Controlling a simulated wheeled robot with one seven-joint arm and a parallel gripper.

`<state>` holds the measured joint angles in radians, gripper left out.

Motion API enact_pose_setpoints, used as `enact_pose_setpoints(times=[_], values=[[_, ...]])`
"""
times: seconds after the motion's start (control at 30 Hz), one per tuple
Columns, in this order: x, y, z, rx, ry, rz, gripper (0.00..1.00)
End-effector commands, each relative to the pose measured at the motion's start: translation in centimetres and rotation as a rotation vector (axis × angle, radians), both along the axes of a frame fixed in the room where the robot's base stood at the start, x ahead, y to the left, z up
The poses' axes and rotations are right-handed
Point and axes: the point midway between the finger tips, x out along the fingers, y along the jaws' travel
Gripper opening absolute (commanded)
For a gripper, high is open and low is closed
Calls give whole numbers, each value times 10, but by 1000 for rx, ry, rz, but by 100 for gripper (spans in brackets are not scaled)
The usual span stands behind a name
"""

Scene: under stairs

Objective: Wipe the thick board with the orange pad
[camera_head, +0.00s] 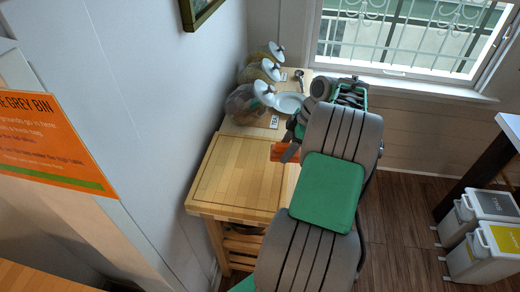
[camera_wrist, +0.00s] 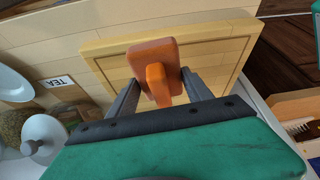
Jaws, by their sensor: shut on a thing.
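The thick board (camera_head: 232,172) is a pale wooden slab lying flat on the wooden table in the head view. In the wrist view the board (camera_wrist: 215,45) shows behind the pad, with a raised-looking border. The orange pad (camera_head: 280,151) is near the board's far right edge in the head view. In the wrist view the pad (camera_wrist: 152,54) has an orange handle. My gripper (camera_wrist: 158,82) is shut on this handle, one finger at each side. In the head view my arm partly hides the gripper and the table's right side. I cannot tell whether the pad touches the board.
Glass jars with white lids (camera_head: 259,88) and a white plate (camera_head: 289,103) stand behind the board, near the wall. A TEA label (camera_wrist: 57,82) shows in the wrist view. Two bins (camera_head: 484,238) stand at the right. The board's top looks clear.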

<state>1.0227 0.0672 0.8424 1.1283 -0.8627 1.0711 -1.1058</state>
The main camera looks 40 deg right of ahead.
Motion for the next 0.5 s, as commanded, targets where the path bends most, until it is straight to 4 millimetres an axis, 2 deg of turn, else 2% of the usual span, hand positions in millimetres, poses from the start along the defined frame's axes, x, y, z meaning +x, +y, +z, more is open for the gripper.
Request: enact_pose_setpoints(times=[0.03,0.2,0.5], values=[[1,1,8,-1,-1,3,20],[3,4,21,0,0,9,20],[4,6,25,0,0,13,20]])
